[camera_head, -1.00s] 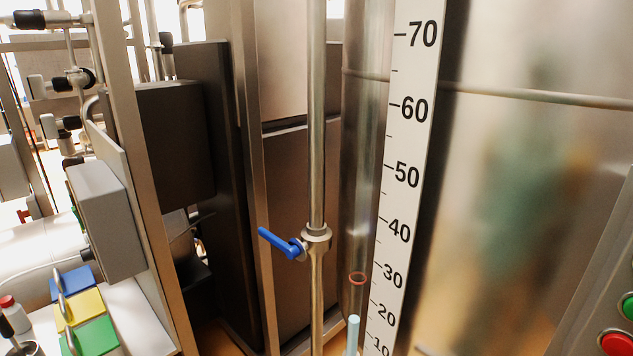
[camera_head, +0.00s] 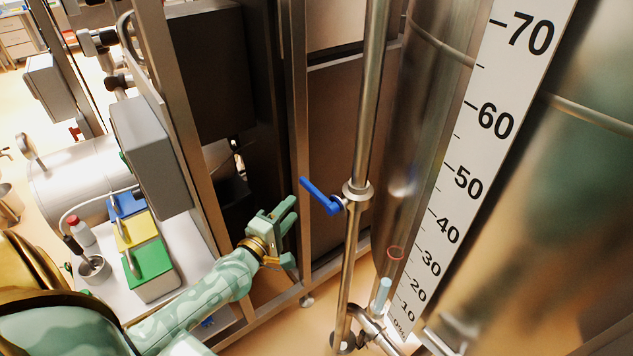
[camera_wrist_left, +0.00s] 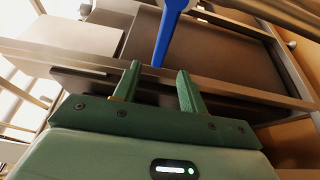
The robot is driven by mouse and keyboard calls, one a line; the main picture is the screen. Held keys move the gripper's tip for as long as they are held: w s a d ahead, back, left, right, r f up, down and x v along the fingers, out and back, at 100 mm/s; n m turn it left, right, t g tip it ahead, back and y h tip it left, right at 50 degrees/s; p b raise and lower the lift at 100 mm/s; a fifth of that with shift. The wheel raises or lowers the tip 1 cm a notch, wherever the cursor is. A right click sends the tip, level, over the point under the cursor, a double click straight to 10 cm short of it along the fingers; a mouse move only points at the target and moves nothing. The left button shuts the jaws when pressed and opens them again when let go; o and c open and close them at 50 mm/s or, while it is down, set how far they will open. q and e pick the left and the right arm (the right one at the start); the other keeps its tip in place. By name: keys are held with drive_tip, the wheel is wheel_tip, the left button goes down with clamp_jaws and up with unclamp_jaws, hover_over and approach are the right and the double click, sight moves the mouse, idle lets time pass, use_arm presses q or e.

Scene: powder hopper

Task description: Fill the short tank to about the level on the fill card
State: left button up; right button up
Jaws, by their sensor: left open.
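The blue-handled valve (camera_head: 322,197) sits on a vertical steel pipe, its lever pointing up and left. My left gripper (camera_head: 291,213) is open and empty, below and left of the lever, apart from it. In the left wrist view the blue lever (camera_wrist_left: 165,38) shows just beyond the open fingertips (camera_wrist_left: 158,70). A large steel tank (camera_head: 590,190) carries a white scale (camera_head: 463,175) marked from 0 to 70. A pale blue column (camera_head: 384,292) stands low beside the scale, near the 10 to 20 marks. I cannot make out a fill card.
A steel frame post (camera_head: 297,110) stands behind my gripper. Blue, yellow and green blocks (camera_head: 150,262) with handles sit on a white bench at left, near a grey box (camera_head: 150,150). Pipe fittings (camera_head: 365,325) are low, under the valve pipe.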

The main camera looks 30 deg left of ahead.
sight(308, 191)
use_arm(q)
drive_tip(key=w+b, duration=0.1)
drive_tip(key=w, duration=1.1)
drive_tip(key=shift+s, duration=0.1)
drive_tip(key=shift+c, duration=0.3)
clamp_jaws()
